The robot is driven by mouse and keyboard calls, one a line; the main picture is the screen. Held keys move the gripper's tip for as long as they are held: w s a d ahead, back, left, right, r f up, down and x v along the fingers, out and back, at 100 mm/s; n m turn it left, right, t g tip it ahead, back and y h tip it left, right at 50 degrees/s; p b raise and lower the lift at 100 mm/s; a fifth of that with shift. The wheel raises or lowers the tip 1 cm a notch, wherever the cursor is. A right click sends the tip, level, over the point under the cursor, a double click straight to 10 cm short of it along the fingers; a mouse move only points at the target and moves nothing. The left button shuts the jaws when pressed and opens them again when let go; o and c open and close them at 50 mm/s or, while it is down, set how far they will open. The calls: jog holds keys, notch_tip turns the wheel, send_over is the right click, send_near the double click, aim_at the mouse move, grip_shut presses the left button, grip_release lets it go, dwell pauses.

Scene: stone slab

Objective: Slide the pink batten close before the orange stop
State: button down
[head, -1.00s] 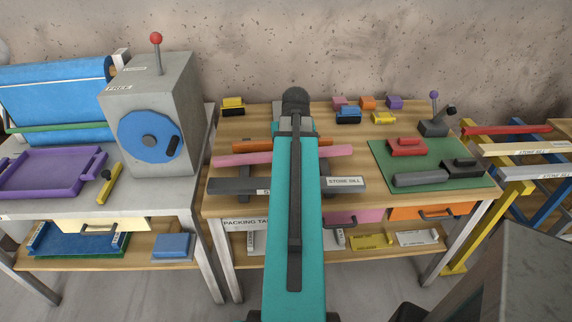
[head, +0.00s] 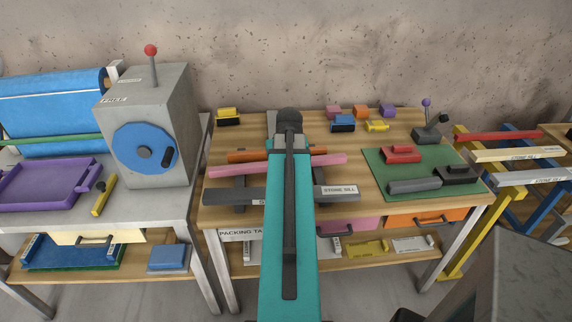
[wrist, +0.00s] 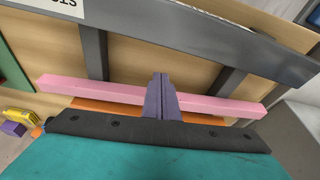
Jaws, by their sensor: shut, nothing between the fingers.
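The pink batten (head: 229,170) lies slightly slanted across the table, with its middle hidden behind my arm in the head view. The orange stop (head: 245,156) lies just behind it, with a narrow gap at the left. In the wrist view the pink batten (wrist: 90,90) runs across the middle. A strip of the orange stop (wrist: 92,104) shows below it, partly covered by my gripper's dark mount. My gripper (wrist: 161,76) is shut and empty, its purple fingers overlapping the batten near its middle. I cannot tell whether they touch it. The head view hides the fingers.
A grey stone sill (head: 225,195) lies along the front, with dark cross rails (head: 239,185) under the batten. Small coloured blocks (head: 342,123) stand at the back. A green mat (head: 400,172) with red and grey pieces is at the right. A grey machine (head: 150,110) stands left.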

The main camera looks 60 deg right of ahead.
jog(key=shift+p+x, duration=0.8)
jog(key=shift+x, duration=2.5)
jog(key=shift+w+d+p, duration=0.9)
jog(key=shift+w+d, duration=0.4)
jog(key=shift+d, duration=0.25)
jog(key=shift+w+d+b, duration=0.4)
jog(key=shift+w+d, duration=0.35)
jog(key=shift+a, duration=0.1)
